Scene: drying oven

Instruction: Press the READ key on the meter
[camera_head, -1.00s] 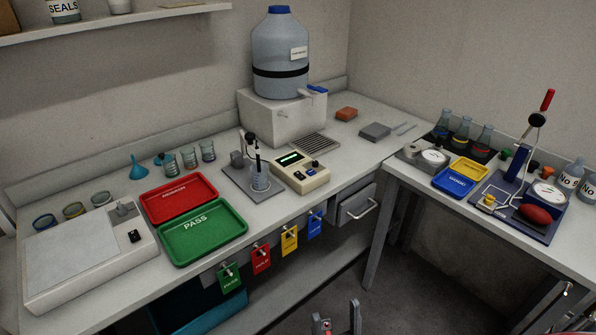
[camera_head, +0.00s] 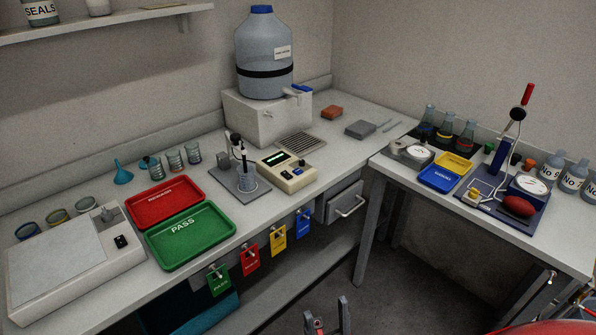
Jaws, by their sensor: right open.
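The meter (camera_head: 287,173) is a cream box with a dark display and a few small keys on its top. It sits on the left bench, right of a stand holding a probe over a beaker (camera_head: 246,180). The lettering on its keys is too small to read, so I cannot tell which is READ. My right gripper (camera_head: 327,318) shows at the bottom edge, its two fingers apart and empty. It is in front of and below the bench, well away from the meter. My left gripper is not in view.
A green PASS tray (camera_head: 190,257) and a red tray (camera_head: 137,215) lie left of the stand. A large bottle (camera_head: 264,75) stands on a white unit (camera_head: 268,125) behind the meter. Coloured tags hang along the bench front. An open floor gap (camera_head: 335,270) separates the benches.

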